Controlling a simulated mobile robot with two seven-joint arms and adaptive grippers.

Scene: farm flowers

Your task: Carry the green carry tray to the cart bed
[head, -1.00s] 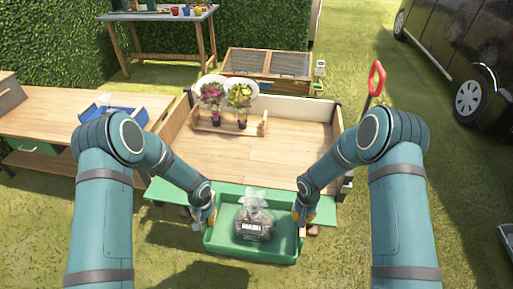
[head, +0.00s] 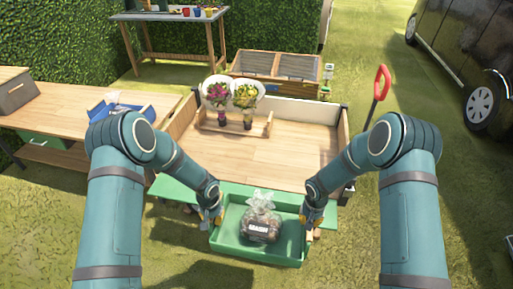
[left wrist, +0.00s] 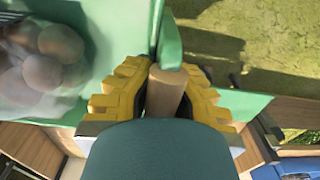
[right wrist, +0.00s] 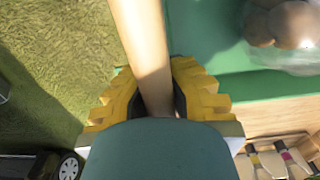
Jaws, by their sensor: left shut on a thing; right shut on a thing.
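The green carry tray (head: 228,244) hangs level between my two grippers at the near edge of the wooden cart bed (head: 270,148). A clear bag with a dark label (head: 262,222) and round brown contents lies in it. My left gripper (head: 213,214) is shut on the tray's left wooden handle, seen between yellow fingers in the left wrist view (left wrist: 165,90). My right gripper (head: 311,215) is shut on the right handle, which shows in the right wrist view (right wrist: 145,50). The tray's far side is close to the green tailgate (head: 180,193); I cannot tell whether they touch.
Two bouquets (head: 230,95) stand in a wooden holder (head: 222,125) at the bed's back left. The bed's middle and right are bare. A workbench (head: 75,110) stands left, a red-handled tool (head: 381,85) right, and a dark vehicle (head: 450,55) farther right.

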